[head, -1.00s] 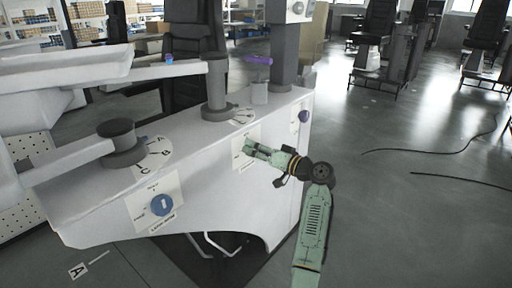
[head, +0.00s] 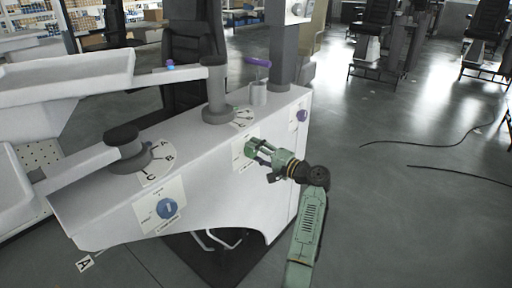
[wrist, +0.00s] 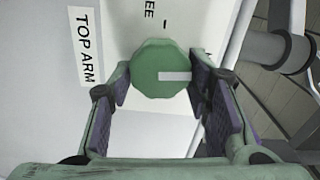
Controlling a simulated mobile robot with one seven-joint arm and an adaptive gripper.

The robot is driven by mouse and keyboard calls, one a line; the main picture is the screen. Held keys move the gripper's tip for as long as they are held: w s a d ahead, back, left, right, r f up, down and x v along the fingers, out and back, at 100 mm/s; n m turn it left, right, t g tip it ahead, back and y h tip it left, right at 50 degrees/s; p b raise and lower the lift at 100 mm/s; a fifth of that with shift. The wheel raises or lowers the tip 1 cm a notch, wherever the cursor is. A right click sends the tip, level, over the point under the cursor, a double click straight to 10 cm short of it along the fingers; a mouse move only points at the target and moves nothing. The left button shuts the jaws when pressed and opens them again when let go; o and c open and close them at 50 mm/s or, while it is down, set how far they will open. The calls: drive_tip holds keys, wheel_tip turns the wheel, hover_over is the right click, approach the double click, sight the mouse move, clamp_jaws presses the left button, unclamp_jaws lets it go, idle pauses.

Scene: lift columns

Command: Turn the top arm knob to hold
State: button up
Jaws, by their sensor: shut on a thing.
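In the wrist view the round green top arm knob (wrist: 160,68) sits between the two fingers of my gripper (wrist: 160,80). The knob's white pointer mark runs from its middle toward the right finger. The plate reads "TOP ARM" (wrist: 86,47) on the left, and a cut-off label ending in "EE" (wrist: 149,10) stands above the knob. Any hold label is out of the picture or hidden. In the head view my gripper (head: 253,148) is shut on the knob at the side of the white column base; its fingers cover most of the plate.
A blue knob (head: 166,208) on another plate is at the near left, and a purple knob (head: 302,115) at the far right of the same white body (head: 210,165). A lever dial (head: 158,160) lies on top. Open floor is on the right, with black cables (head: 430,147).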

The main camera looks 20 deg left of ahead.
drive_tip(key=shift+m+p, duration=0.35)
drive_tip(key=shift+m, duration=0.25)
drive_tip(key=shift+f, duration=0.1)
drive_tip(key=o, duration=1.1)
drive_tip(key=shift+o, duration=0.2)
drive_tip(key=v, duration=1.2)
